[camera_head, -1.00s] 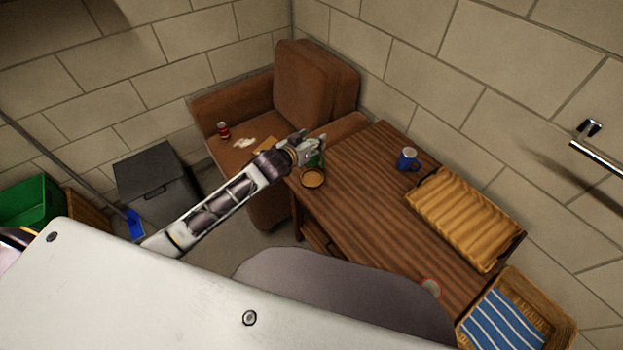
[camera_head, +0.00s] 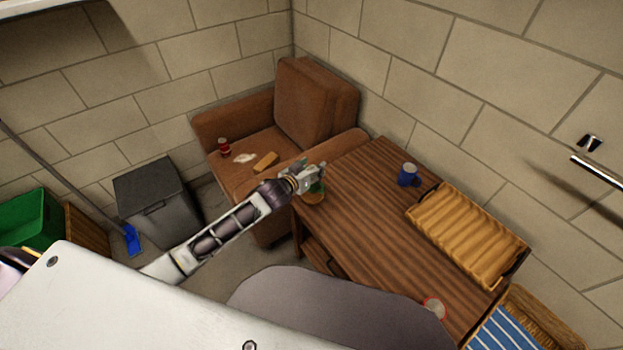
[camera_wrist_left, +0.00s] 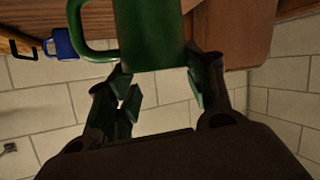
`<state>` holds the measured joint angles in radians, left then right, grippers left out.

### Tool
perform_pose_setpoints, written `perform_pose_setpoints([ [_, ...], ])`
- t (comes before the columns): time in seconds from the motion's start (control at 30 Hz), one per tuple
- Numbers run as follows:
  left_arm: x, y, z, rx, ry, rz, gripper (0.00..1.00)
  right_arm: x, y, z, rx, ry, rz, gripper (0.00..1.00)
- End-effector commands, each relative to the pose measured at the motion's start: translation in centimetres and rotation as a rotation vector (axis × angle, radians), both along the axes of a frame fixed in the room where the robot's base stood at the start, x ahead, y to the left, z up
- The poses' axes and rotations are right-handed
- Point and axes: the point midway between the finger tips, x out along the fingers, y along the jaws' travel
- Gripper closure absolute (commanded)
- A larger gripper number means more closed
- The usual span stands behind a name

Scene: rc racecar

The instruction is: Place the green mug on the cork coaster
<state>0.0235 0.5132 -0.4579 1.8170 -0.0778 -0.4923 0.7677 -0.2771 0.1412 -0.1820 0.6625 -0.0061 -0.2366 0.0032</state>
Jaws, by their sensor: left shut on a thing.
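My left gripper (camera_head: 314,175) is shut on the green mug (camera_head: 319,187), which is mostly hidden by the fingers in the head view. The left wrist view shows the mug (camera_wrist_left: 152,38) large between the two fingers (camera_wrist_left: 163,88), with its handle to the left. The round cork coaster (camera_head: 311,201) lies near the left corner of the wooden table, partly covered by the mug and gripper. The mug is over the coaster in the head view; I cannot tell whether it touches it. My right gripper is not in view.
On the table (camera_head: 365,210) stand a blue mug (camera_head: 407,175) and a ribbed tan tray (camera_head: 468,234). A small round disc (camera_head: 434,308) lies near the front edge. A brown armchair (camera_head: 318,105) is beside the table, with a red can (camera_head: 224,147) on it. The table's middle is clear.

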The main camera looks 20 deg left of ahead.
Motion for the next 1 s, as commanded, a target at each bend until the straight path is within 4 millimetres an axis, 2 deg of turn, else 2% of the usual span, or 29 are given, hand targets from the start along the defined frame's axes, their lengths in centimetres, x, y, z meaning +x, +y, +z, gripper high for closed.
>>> perform_pose_setpoints([
  [0.2, 0.1, 0.0, -0.7, 0.001, -0.003, 0.0, 0.89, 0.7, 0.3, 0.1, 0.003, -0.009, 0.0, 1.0],
  [0.47, 0.1, 0.0, -0.8, 0.0, -0.003, 0.0, 0.89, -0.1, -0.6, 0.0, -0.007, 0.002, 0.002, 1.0],
  [0.7, 0.1, 0.0, -2.8, 0.0, -0.002, 0.001, 0.89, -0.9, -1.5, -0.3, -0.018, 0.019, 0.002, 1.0],
  [0.83, 0.1, 0.0, -4.0, 0.0, -0.002, 0.0, 0.89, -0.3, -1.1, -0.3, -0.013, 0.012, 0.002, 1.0],
  [1.0, 0.1, 0.0, -4.4, 0.0, -0.004, -0.001, 0.89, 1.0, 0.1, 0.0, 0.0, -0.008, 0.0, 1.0],
])
